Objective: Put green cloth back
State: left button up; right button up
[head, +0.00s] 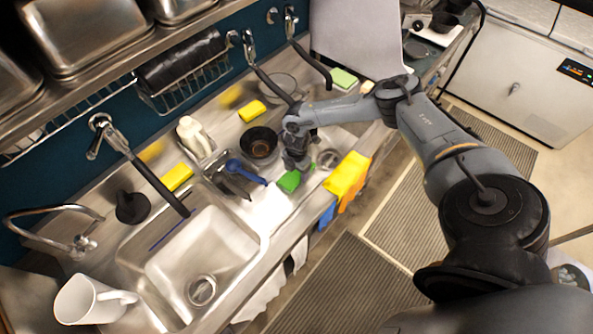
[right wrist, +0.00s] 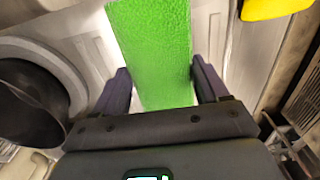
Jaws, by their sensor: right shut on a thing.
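The green cloth (head: 289,181) is in the head view, at the counter's front strip right of the sink. My right gripper (head: 297,160) is directly above it, pointing down. In the right wrist view the green cloth (right wrist: 155,45) lies between the two dark fingers of my right gripper (right wrist: 162,88), which is shut on it. The cloth sticks out beyond the fingertips. I cannot tell whether its lower end touches the counter. My left gripper is not in view.
A yellow cloth (head: 347,174) lies over the counter edge to the right, with orange (head: 352,196) and blue (head: 327,216) cloths hanging nearby. The sink (head: 195,255) is empty.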

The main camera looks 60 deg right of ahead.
aim_at(297, 172)
jog(key=shift+f, duration=0.2)
jog(key=shift+f, duration=0.1)
jog(key=o, duration=0.9)
jog(key=shift+o, duration=0.6)
jog(key=shift+r, duration=0.25)
notch_tip(297, 172, up, 12)
jog(key=shift+f, duration=0.1)
